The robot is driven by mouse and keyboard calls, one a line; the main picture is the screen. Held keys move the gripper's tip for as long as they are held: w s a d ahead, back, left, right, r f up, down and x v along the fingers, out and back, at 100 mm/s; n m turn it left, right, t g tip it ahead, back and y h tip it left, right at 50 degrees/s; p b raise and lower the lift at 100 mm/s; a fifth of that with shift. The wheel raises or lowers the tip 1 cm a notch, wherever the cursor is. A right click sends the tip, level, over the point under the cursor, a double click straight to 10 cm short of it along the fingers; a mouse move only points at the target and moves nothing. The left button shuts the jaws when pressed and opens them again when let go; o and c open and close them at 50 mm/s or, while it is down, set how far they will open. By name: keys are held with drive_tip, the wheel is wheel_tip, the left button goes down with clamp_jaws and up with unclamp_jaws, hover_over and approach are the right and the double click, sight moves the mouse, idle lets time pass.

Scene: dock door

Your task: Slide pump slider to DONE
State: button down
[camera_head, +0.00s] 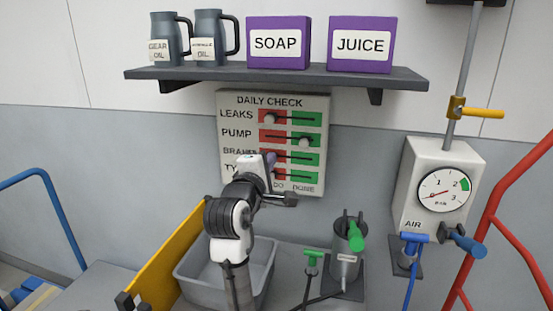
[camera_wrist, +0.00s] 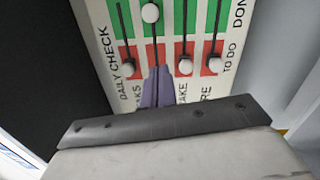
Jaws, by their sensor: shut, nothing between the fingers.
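The pump slider's pale knob (camera_head: 306,140) sits in the green DONE half of the PUMP row on the daily check board (camera_head: 226,178). In the wrist view the pump knob (camera_wrist: 150,12) is at the green end, far from the red TO DO end. My gripper (camera_head: 271,158) is in front of the board's lower part. Its purple fingers (camera_wrist: 157,85) are shut and empty, near the red end of the pump slot and apart from the knob. They hide the PUMP label in the wrist view.
The leaks knob (camera_wrist: 132,67), brake knob (camera_wrist: 184,66) and tyre knob (camera_wrist: 214,66) sit on red, close beside my fingers. A dark shelf (camera_head: 280,74) is above the board. A grey bin (camera_head: 190,276) and green-handled pump (camera_head: 344,262) stand below.

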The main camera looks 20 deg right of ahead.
drive_tip(key=v, duration=0.4)
drive_tip(key=shift+b, duration=0.35)
drive_tip(key=shift+a, duration=0.1)
